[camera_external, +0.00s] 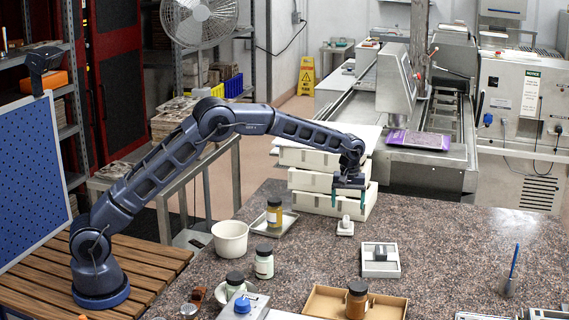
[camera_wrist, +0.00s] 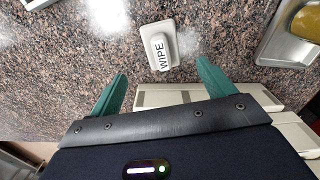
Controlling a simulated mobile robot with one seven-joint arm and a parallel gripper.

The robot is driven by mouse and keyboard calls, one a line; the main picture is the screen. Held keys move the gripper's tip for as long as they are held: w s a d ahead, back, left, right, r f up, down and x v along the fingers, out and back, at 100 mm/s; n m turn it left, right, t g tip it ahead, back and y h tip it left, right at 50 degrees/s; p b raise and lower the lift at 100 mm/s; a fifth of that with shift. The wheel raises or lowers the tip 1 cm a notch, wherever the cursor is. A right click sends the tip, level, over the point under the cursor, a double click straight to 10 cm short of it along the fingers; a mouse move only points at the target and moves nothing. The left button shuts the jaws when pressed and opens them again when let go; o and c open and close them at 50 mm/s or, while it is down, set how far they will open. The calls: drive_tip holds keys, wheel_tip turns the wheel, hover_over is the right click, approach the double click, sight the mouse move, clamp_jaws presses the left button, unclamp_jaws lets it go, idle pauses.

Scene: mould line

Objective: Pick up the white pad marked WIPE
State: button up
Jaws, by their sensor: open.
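The white pad marked WIPE (camera_wrist: 159,47) lies on the speckled stone counter in the wrist view, just beyond my fingertips. In the external view the small white pad (camera_external: 345,226) sits on the counter in front of the stacked cream trays. My gripper (camera_external: 349,200) hangs above and slightly behind the pad. In the wrist view my gripper (camera_wrist: 160,88) shows two green fingers spread wide, with nothing between them. The pad is apart from both fingers.
Stacked cream trays (camera_external: 322,182) stand close behind my gripper. A metal tray (camera_external: 284,228) with an amber jar (camera_external: 274,213) lies left of the pad. A white bowl (camera_external: 230,240) and a grey block in a light tray (camera_external: 380,268) stand nearby.

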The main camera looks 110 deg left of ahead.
sight(346, 218)
wheel_tip(346, 218, down, 9)
drive_tip(key=shift+s+f, duration=0.15)
drive_tip(key=c, duration=1.1)
